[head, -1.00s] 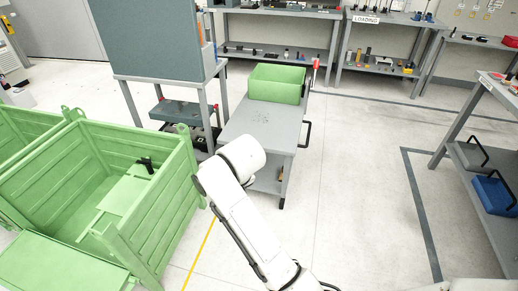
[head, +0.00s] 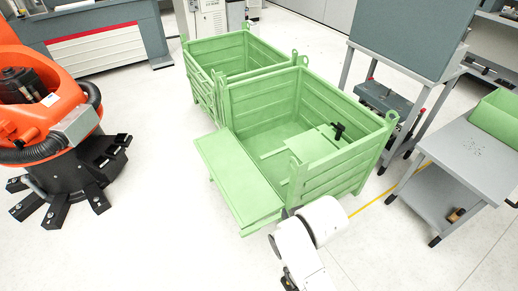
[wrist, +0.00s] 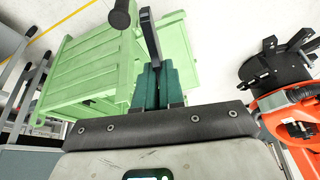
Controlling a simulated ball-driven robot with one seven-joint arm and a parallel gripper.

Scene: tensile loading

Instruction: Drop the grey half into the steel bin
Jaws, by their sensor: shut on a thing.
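My gripper (wrist: 156,75) shows in the wrist view with its dark green fingers shut on the grey half (wrist: 148,32), a slim dark grey bar that points up the picture. In the head view a green steel bin (head: 328,182) stands in the middle, open at the top, with a lowered flap at its front left. Part of a green bin also shows in the wrist view (wrist: 85,62), beyond the fingers. The grey half appears clear of it. The gripper itself cannot be made out in the head view.
A second green bin (head: 222,45) stands behind the first. A black object (head: 338,130) sits on a pale green panel inside the nearer bin. An orange robot (head: 48,120) is at left, a grey cart (head: 470,150) at right. Floor is clear between robot and bins.

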